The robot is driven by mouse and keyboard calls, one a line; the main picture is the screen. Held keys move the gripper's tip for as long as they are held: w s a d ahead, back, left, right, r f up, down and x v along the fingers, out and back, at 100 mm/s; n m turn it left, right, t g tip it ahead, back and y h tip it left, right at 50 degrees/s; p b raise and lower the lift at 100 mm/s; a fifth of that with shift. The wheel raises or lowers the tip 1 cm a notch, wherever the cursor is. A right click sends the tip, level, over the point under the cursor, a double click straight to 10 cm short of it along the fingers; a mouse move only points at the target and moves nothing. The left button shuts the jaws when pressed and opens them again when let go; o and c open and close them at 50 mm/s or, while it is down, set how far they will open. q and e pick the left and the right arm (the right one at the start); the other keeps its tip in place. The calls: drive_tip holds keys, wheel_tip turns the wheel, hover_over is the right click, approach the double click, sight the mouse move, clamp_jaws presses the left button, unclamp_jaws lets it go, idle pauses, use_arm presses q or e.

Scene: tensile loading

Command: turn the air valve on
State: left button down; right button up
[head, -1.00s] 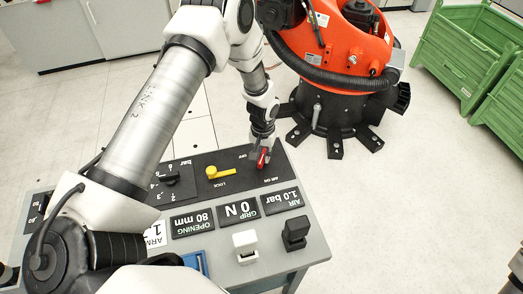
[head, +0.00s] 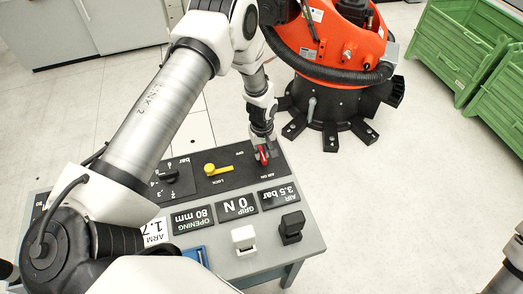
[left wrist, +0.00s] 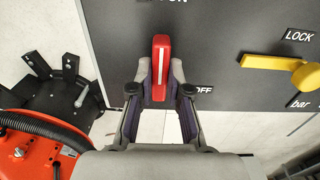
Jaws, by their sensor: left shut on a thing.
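The air valve's red handle (head: 263,156) is on the dark panel, between the OFF and AIR ON labels. In the left wrist view the red handle (left wrist: 161,60) has a white line along it and points up toward the ON label, away from OFF. My left gripper (head: 262,144) is shut on the handle, with one finger on each side of it in the left wrist view (left wrist: 160,82). The air display (head: 280,196) reads 3.5 bar. My right gripper is out of view.
A yellow LOCK lever (head: 214,169) and a black bar knob (head: 169,175) share the panel. A white block (head: 243,238) and a black block (head: 291,226) are near the table edge. An orange robot (head: 330,45) stands behind, green crates (head: 465,50) at right.

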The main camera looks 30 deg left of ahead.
sight(262, 153)
use_arm(q)
drive_tip(key=shift+s+f, duration=0.2)
drive_tip(key=c, duration=1.2)
unclamp_jaws()
drive_tip(key=shift+o, duration=0.4)
drive_tip(key=shift+w, duration=0.15)
wheel_tip(262, 153, up, 12)
drive_tip(key=shift+r, duration=0.15)
